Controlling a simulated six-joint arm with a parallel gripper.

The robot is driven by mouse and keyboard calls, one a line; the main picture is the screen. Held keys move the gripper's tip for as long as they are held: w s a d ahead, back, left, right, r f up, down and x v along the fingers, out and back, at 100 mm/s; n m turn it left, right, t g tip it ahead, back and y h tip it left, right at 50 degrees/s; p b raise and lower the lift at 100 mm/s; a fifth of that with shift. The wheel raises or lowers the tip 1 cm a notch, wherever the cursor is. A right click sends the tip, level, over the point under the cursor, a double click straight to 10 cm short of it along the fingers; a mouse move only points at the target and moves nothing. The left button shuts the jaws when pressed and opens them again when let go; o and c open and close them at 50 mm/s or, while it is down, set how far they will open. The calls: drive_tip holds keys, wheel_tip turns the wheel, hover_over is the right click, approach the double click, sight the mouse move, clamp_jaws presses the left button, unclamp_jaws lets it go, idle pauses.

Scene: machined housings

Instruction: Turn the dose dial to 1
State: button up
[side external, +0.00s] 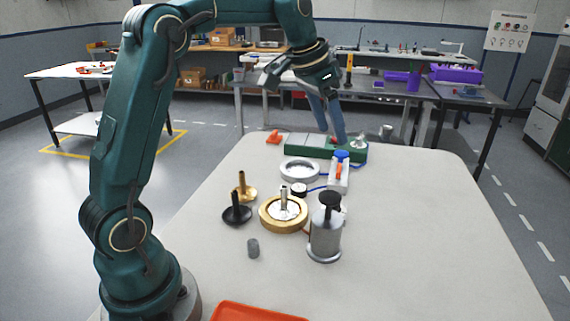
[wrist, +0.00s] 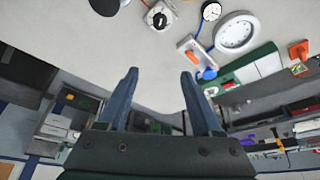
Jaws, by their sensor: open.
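A small white box with a round black knob, which looks like the dose dial (wrist: 160,17), sits at the top of the wrist view. The knob's markings are too small to read. In the side view only a sliver of a white box (side external: 344,212) shows behind a silver cylinder, probably the same one. My gripper (side external: 332,137) is open and empty at the far end of the table, by the green box. In the wrist view its fingers (wrist: 158,76) are spread apart, with the dial well beyond their tips and not between them.
The silver cylinder (side external: 325,237) with a black top stands beside the dial. A white switch block (side external: 339,178), a silver ring (side external: 300,170), a brass ring part (side external: 270,214) and the green box (side external: 300,147) are nearby. The right side of the table is clear.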

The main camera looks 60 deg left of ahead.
drive_tip(key=f, duration=1.2)
drive_tip(key=shift+d+f, duration=0.1)
drive_tip(key=shift+d, duration=0.1)
drive_tip(key=shift+x, duration=2.8)
clamp_jaws()
